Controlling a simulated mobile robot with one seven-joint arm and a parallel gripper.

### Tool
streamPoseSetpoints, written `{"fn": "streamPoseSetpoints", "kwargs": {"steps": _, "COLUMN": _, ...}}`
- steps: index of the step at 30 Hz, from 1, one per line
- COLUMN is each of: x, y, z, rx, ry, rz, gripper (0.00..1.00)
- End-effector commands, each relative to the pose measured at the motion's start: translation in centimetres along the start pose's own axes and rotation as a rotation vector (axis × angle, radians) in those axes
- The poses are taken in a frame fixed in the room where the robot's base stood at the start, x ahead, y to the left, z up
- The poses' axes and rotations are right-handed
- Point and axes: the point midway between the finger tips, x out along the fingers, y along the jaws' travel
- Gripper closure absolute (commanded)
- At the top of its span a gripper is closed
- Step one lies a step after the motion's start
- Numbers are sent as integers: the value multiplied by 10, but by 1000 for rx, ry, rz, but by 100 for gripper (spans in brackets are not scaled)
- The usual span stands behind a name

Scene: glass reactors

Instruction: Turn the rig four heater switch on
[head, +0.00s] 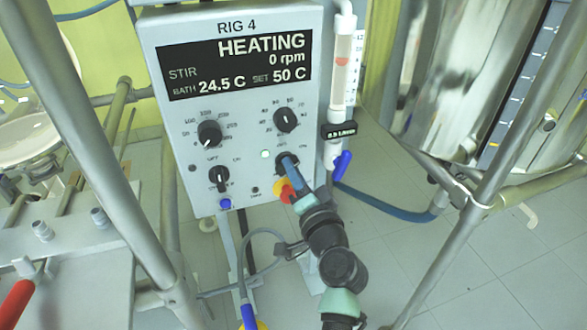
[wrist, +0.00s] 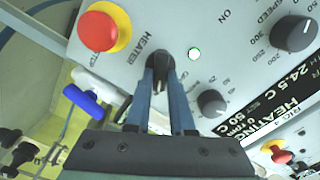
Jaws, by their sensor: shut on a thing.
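The rig four control box (head: 185,105) faces me, with a display (head: 238,65) reading HEATING, 0 rpm, bath 24.5 C and set 50 C. The black heater switch knob (wrist: 159,62) sits beside the HEATER label in the wrist view. My gripper (wrist: 160,78) is shut on this knob, with its blue fingers on either side. In the head view my gripper (head: 287,165) reaches the lower right of the box and hides most of the knob. A small indicator lamp (head: 265,154) beside the switch is lit; it also shows in the wrist view (wrist: 194,54).
A red and yellow stop button (wrist: 104,27) is close to the switch. Other knobs (head: 209,134) are on the panel. A flow meter (head: 342,70) with a blue valve handle (head: 342,165) stands right of the box. A metal frame post (head: 470,195) rises at right.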

Motion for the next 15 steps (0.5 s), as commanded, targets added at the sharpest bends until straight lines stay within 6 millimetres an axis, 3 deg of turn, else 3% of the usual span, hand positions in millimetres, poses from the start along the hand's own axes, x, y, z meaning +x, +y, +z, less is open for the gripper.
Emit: {"fn": "streamPoseSetpoints", "kwargs": {"steps": 15, "x": 0, "y": 2, "z": 1, "rx": 44, "ry": -1, "rz": 2, "gripper": 100}}
